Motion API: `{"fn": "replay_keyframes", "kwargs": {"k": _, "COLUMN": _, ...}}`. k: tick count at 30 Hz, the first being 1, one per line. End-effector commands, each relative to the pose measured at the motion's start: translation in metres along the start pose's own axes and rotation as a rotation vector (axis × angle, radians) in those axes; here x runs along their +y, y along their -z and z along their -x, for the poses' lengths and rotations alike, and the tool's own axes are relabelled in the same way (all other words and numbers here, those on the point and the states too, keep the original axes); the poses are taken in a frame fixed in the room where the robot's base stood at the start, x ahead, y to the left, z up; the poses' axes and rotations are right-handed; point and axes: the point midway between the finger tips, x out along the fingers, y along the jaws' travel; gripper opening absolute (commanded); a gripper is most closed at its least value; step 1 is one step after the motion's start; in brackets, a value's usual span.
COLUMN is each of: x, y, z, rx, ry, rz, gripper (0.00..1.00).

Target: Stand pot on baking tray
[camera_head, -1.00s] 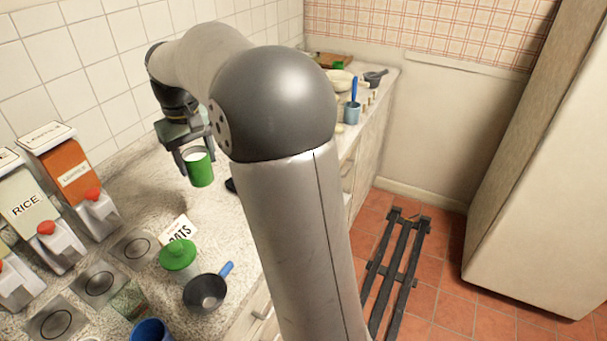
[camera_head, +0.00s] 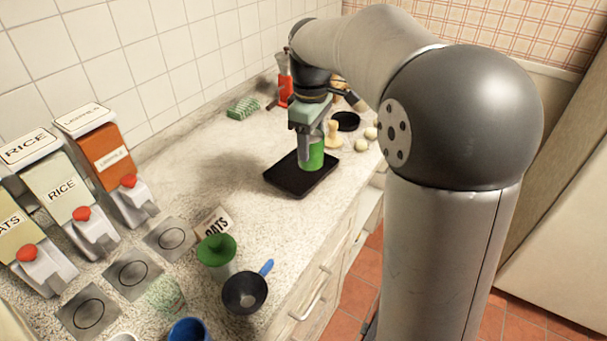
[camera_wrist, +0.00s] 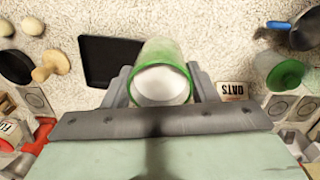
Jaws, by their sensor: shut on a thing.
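The green pot (camera_head: 316,155) has a pale inside and is held upright. My gripper (camera_head: 307,148) is shut on the pot, one finger on each side of it. In the wrist view the pot (camera_wrist: 162,72) sits between the two fingers (camera_wrist: 162,88). The flat black baking tray (camera_head: 290,181) lies on the counter. In the head view the pot overlaps the tray; in the wrist view the tray (camera_wrist: 105,62) shows just left of the pot. Whether the pot touches the tray cannot be told.
A wooden pestle-like thing (camera_head: 333,135) and a black round lid (camera_head: 345,121) lie beyond the tray. Dispensers (camera_head: 103,160) line the left wall.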

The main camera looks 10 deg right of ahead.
Motion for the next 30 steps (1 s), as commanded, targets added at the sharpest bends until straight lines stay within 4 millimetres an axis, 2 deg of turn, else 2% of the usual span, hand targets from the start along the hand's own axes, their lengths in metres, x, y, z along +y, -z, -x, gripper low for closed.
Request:
{"fn": "replay_keyframes", "kwargs": {"k": 3, "x": -0.014, "y": 0.010, "z": -0.002, "rx": 0.006, "ry": -0.001, "rz": 0.194, "gripper": 0.23}}
{"fn": "replay_keyframes", "kwargs": {"k": 6, "x": -0.021, "y": 0.014, "z": -0.002, "rx": 0.010, "ry": -0.002, "rz": 0.307, "gripper": 0.23}}
{"fn": "replay_keyframes", "kwargs": {"k": 10, "x": -0.026, "y": 0.018, "z": -0.002, "rx": 0.012, "ry": -0.002, "rz": 0.392, "gripper": 0.23}}
{"fn": "replay_keyframes", "kwargs": {"k": 13, "x": -0.021, "y": 0.021, "z": -0.005, "rx": 0.012, "ry": 0.000, "rz": 0.414, "gripper": 0.23}}
{"fn": "replay_keyframes", "kwargs": {"k": 17, "x": -0.003, "y": 0.028, "z": -0.013, "rx": 0.011, "ry": 0.000, "rz": 0.416, "gripper": 0.23}}
{"fn": "replay_keyframes", "kwargs": {"k": 26, "x": 0.051, "y": 0.051, "z": -0.040, "rx": 0.011, "ry": 0.000, "rz": 0.414, "gripper": 0.23}}
{"fn": "replay_keyframes", "kwargs": {"k": 30, "x": 0.070, "y": 0.059, "z": -0.064, "rx": 0.010, "ry": 0.003, "rz": 0.414, "gripper": 0.23}}
